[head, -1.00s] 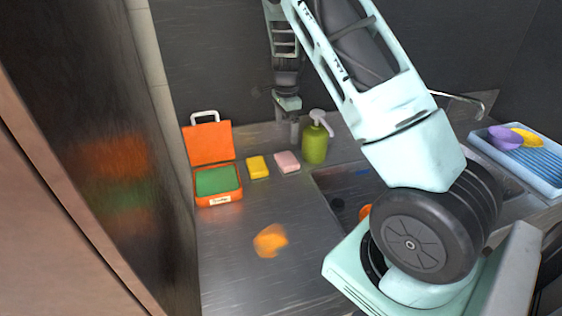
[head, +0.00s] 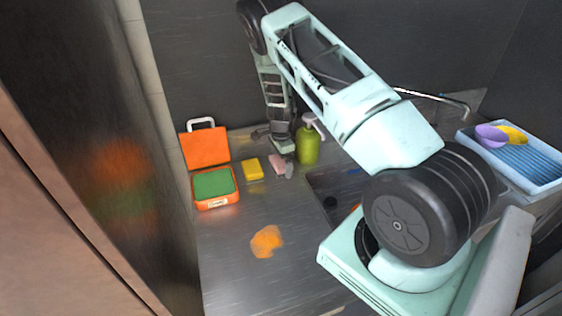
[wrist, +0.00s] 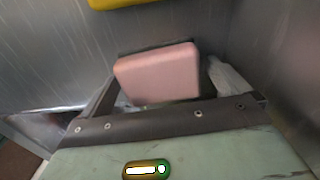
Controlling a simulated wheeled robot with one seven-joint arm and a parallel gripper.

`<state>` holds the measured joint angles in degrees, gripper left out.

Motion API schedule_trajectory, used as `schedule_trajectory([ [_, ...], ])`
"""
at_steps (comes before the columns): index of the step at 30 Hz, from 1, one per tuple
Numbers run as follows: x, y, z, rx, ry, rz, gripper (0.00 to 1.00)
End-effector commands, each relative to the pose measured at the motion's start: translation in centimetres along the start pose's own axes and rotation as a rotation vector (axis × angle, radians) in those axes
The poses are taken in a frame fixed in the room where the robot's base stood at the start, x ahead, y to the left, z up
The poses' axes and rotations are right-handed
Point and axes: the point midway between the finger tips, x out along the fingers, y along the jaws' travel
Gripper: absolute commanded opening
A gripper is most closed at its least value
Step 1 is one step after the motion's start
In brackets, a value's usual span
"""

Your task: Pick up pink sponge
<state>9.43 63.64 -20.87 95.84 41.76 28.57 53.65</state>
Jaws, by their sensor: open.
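The pink sponge (head: 277,164) lies on the metal counter between the yellow sponge and the green soap bottle. In the head view my gripper (head: 283,168) is at the pink sponge and partly covers it. In the wrist view the pink sponge (wrist: 157,73) fills the middle, just beyond the gripper's dark base, with a finger showing at its right. The jaws are open. I cannot tell whether a finger touches the sponge.
A yellow sponge (head: 252,168) lies just left of the pink one. A green soap bottle (head: 308,147) stands close on the right. An orange box (head: 214,203) with a green inside is further left. An orange spill (head: 266,241) marks the counter; a blue rack (head: 525,160) stands right.

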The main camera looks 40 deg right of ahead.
Motion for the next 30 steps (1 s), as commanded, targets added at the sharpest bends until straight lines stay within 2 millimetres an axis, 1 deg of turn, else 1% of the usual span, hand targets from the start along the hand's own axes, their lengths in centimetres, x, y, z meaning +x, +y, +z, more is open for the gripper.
schedule_trajectory([
  [8,0.3,0.0,0.0,0.0,-0.001,-0.001,1.0],
  [9,0.3,0.0,0.0,0.0,-0.001,-0.001,0.89],
  [11,0.3,0.0,0.0,0.0,-0.001,-0.001,0.72],
  [12,0.3,0.0,0.0,0.0,-0.001,-0.001,0.61],
  [13,0.3,0.0,0.0,0.0,-0.001,-0.001,0.6],
  [20,0.3,0.0,0.1,0.0,-0.001,-0.001,0.6],
  [23,0.0,-0.1,0.0,0.0,0.0,-0.002,0.6],
  [26,-1.0,-0.1,0.1,0.0,-0.001,-0.003,0.6],
  [30,-3.5,-0.2,0.1,-0.002,-0.001,-0.006,0.6],
])
